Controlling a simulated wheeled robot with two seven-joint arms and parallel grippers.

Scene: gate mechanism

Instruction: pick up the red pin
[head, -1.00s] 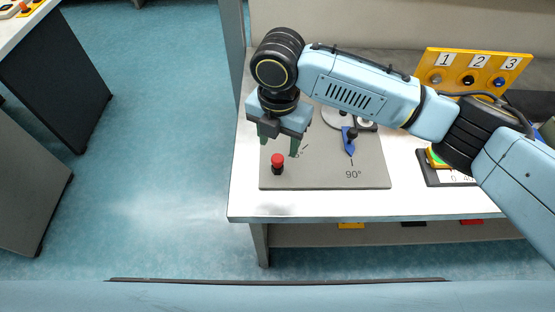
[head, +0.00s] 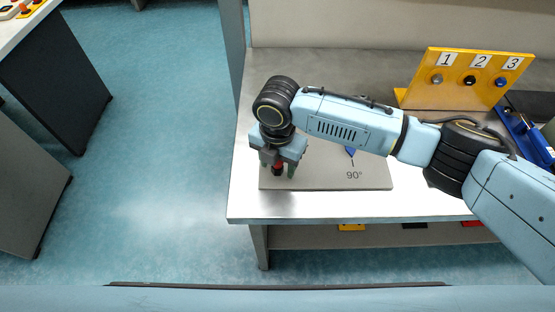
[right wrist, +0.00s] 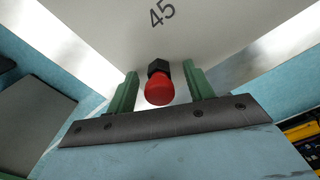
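The red pin (head: 277,169) has a red knob and a black base and stands on the grey plate (head: 330,180) near its left front corner. My right gripper (head: 277,172) is lowered over it, with one green finger on each side. In the right wrist view the red pin (right wrist: 159,88) sits between the two open fingers (right wrist: 160,92), with a gap on both sides. A blue lever (head: 350,153) on the plate near the 90° mark is mostly hidden by my right arm. My left gripper is not in view.
A yellow panel (head: 465,75) with knobs numbered 1, 2 and 3 stands at the back right of the table. A blue part (head: 525,135) lies at the right. The table's front edge (head: 350,219) is just before the plate.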

